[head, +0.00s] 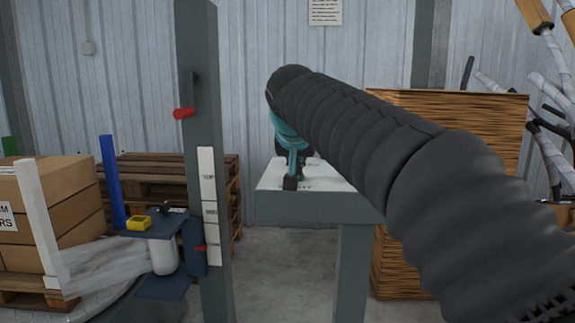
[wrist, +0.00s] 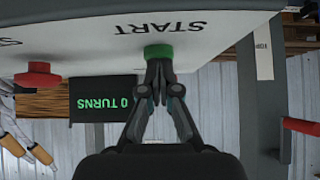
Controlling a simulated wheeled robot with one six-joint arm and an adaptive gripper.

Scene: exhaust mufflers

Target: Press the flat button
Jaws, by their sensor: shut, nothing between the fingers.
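A green button (wrist: 158,51) sits on a white panel (wrist: 100,45) beside the word START, which appears upside down in the wrist view. The button looks low and round. My gripper (wrist: 159,68) is shut and empty, with its fingertips right at the button. I cannot tell whether they touch it. A red button (wrist: 38,78) stands out from the same panel, to the left in the wrist view. In the head view my gripper (head: 290,184) is over the white top of a grey stand (head: 315,206), and my arm hides part of that top.
A dark display (wrist: 103,103) reads "0 TURNS". A grey post (head: 198,120) with a red lever (head: 184,113) stands left of the stand. A wrapped pallet of boxes (head: 65,205) is at the left. A wooden crate (head: 455,110) with pipes is behind my arm.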

